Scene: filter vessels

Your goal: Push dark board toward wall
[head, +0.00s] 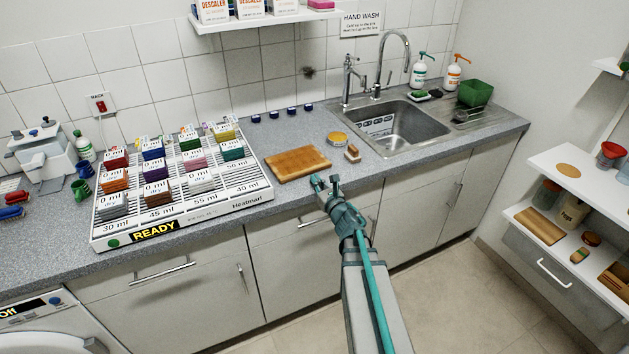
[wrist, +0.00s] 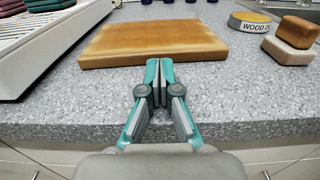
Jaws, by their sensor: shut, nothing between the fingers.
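A brown wooden board (head: 297,163) lies flat on the speckled grey counter, between the white rack and the sink. Its long front edge and top fill the upper middle of the wrist view (wrist: 150,40). My gripper (head: 321,183) is at the counter's front edge, on the near side of the board. In the wrist view its teal fingers (wrist: 159,68) are shut together and empty, with the tips close to the board's front edge. I cannot tell whether they touch it. The tiled wall (head: 270,70) rises behind the counter.
The white rack (head: 250,199) with coloured blocks stands just left of the board. A round yellow tin (head: 337,138) and a brown-topped block (head: 352,154) sit to its right, before the sink (head: 405,130). Several small dark blue items (head: 273,115) line the counter behind, with bare counter between.

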